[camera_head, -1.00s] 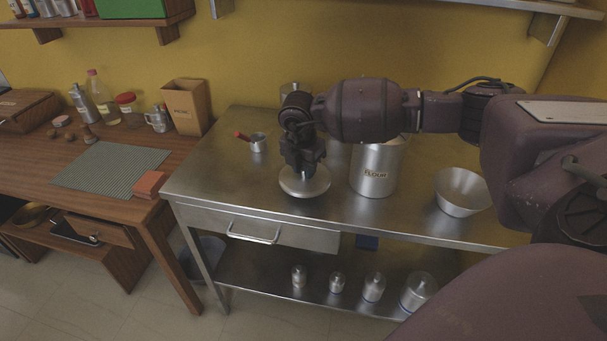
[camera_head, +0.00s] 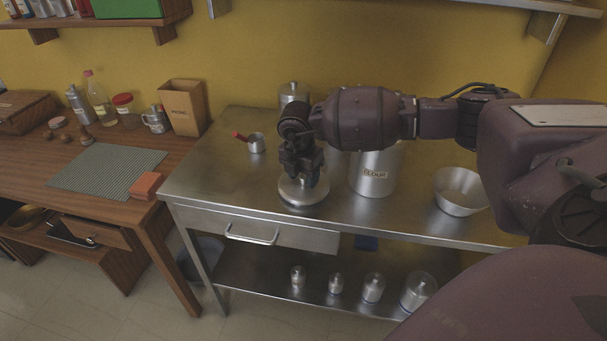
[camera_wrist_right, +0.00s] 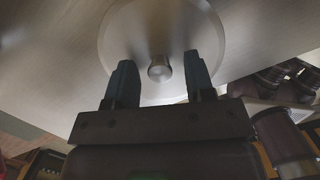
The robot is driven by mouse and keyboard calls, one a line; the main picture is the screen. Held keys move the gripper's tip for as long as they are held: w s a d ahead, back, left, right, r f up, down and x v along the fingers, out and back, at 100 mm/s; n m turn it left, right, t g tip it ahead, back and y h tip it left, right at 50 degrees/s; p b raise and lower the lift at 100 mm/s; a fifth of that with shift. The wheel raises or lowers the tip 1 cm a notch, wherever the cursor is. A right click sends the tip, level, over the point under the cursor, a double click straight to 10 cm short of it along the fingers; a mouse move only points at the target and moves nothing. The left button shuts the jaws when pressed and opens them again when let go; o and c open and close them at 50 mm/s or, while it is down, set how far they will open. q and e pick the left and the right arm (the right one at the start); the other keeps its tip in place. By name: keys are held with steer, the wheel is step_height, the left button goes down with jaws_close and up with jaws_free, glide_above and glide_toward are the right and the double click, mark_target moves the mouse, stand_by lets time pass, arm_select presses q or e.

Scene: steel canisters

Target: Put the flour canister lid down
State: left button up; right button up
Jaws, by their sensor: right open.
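The flour canister lid (camera_head: 303,194) is a round metal disc lying on the steel table, left of the flour canister. In the right wrist view the lid (camera_wrist_right: 185,30) shows from above with its round knob (camera_wrist_right: 160,69) in the middle. My right gripper (camera_wrist_right: 156,85) is open, its two fingers apart on either side of the knob, without visible contact. In the head view the right gripper (camera_head: 300,180) is just over the lid and hides part of it. The flour canister (camera_head: 372,175) stands upright, its top hidden behind my arm. My left gripper is not in view.
A metal bowl (camera_head: 461,191) stands right of the canister. A small cup with a red handle (camera_head: 256,143) is at the left, and another canister (camera_head: 293,92) at the back. Several small canisters stand on the lower shelf (camera_head: 255,275). The table's front left is clear.

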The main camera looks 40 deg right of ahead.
mark_target(301, 179)
steer(key=r, duration=0.2)
steer(key=r+p, duration=0.1)
steer(key=r, duration=0.3)
steer(key=shift+s+a, duration=0.1)
steer(key=shift+a, duration=0.3)
step_height(301, 179, up, 5)
steer(key=p, duration=0.1)
steer(key=s+a+f+t+y, duration=0.2)
steer(key=s+a+y, duration=0.35)
steer(key=a, duration=0.35)
steer(key=s+a+f+t+y, duration=0.1)
steer(key=s+a+f+y, duration=0.25)
steer(key=a+y, duration=0.4)
steer(key=s+a+f+t+y, duration=0.2)
steer(key=s+a+y, duration=0.35)
steer(key=a, duration=0.45)
steer(key=s+d+f+m+t+h, duration=0.2)
steer(key=d+f+m+t+h, duration=0.4)
steer(key=d+m+t+h, duration=0.7)
steer(key=s+d+f+m+g+h, duration=0.3)
steer(key=s+f+m+g, duration=0.4)
steer(key=s+f, duration=0.4)
steer(key=shift+s+d+g+h, duration=0.25)
steer(key=shift+s+g+h, duration=0.15)
steer(key=shift+s, duration=0.65)
